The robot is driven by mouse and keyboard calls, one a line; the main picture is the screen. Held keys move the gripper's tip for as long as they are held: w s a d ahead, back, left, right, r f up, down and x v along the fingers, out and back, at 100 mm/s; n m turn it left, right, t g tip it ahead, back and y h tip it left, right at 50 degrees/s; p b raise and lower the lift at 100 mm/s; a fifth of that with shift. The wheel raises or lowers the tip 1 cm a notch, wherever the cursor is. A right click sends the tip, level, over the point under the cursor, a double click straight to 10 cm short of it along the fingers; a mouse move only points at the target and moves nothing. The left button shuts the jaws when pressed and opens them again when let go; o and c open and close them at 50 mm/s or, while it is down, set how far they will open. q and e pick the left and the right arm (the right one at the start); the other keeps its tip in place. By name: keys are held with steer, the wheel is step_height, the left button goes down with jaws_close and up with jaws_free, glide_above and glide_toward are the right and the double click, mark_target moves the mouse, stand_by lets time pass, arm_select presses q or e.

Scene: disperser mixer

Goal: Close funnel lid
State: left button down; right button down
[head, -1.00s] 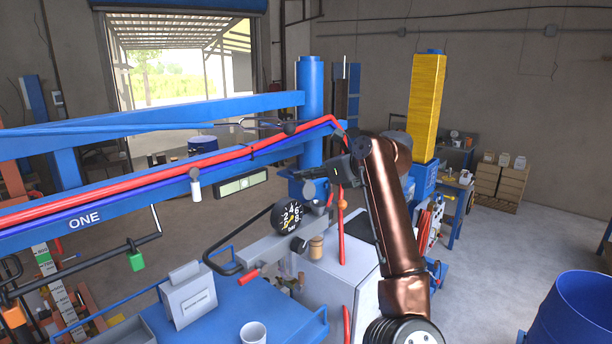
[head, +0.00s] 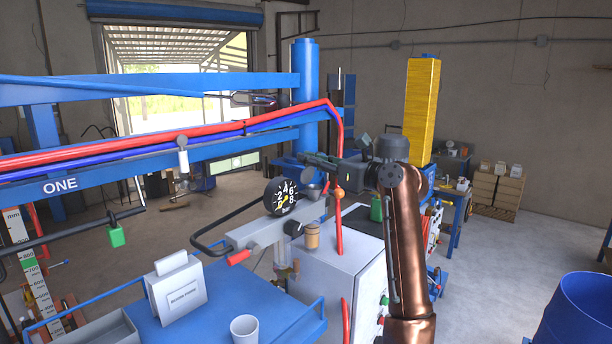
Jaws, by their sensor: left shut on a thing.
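A small grey funnel (head: 313,191) stands on the grey machine arm, right of the black dial gauge (head: 283,197). My left gripper (head: 312,160) reaches in from the right on the copper arm, its fingers pointing left just above the funnel. It is shut on a small dark part there, seemingly the funnel lid. The fingers hide most of that part, so I cannot tell its exact tilt or whether it touches the funnel rim. My right gripper is not in view.
A red hose (head: 340,225) hangs close beside my gripper. A brown-lidded jar (head: 312,236) stands below the funnel. A blue table (head: 225,290) with a white cup (head: 244,328) and a sign box (head: 177,293) is in front. A blue drum (head: 578,308) stands at the right.

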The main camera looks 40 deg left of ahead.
arm_select(q)
steer(key=shift+d+f+y+b, duration=0.25)
steer(key=shift+d+y+b, duration=0.5)
steer(key=shift+b, duration=0.6)
steer(key=shift+r+y, duration=0.1)
steer(key=shift+y, duration=0.25)
steer(key=c, duration=1.9)
jaws_free()
steer(key=shift+c, duration=0.2)
steer(key=shift+d, duration=0.1)
steer(key=v, duration=1.1)
steer(key=shift+d, duration=0.35)
steer(key=shift+s, duration=0.1)
